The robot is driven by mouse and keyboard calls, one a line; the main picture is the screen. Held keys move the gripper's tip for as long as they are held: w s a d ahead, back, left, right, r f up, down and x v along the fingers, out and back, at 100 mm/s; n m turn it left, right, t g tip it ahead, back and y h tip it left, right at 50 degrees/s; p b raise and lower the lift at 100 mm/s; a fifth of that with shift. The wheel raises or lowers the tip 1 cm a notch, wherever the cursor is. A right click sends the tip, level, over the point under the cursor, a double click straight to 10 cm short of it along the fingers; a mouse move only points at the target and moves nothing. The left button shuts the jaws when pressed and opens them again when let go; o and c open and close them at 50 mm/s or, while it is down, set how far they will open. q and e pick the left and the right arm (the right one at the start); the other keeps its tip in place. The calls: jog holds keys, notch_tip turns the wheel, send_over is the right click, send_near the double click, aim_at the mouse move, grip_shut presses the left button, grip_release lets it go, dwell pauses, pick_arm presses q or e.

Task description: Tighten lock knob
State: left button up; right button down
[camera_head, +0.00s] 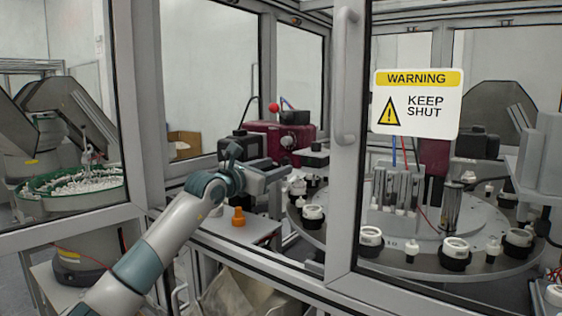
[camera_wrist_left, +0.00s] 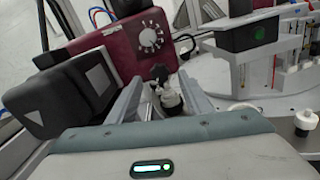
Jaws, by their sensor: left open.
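The lock knob, a small black lobed knob (camera_wrist_left: 160,73), shows in the wrist view in front of the dark red machine. My left gripper (camera_wrist_left: 160,84) is open, with its two grey fingers to either side of the knob's line of sight. I cannot tell whether the fingers touch it. A small pale part (camera_wrist_left: 171,98) shows just below the knob between the fingers. In the head view my left gripper (camera_head: 286,168) reaches through the open doorway in front of the machine, and the knob cannot be made out there. My right gripper is not in view.
The dark red machine (camera_head: 297,135) has a dial (camera_wrist_left: 150,39). A black box (camera_wrist_left: 70,97) stands left of the fingers. A turntable (camera_head: 402,262) with white caps lies right, behind the door with the warning sign (camera_head: 417,103). An orange part (camera_head: 238,217) stands on a ledge below my arm.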

aim_at(284, 164)
pick_arm(q)
jog(key=shift+p+x, duration=0.4)
jog(key=shift+x, duration=1.3)
jog(key=c, duration=1.1)
jog(key=shift+o, duration=0.2)
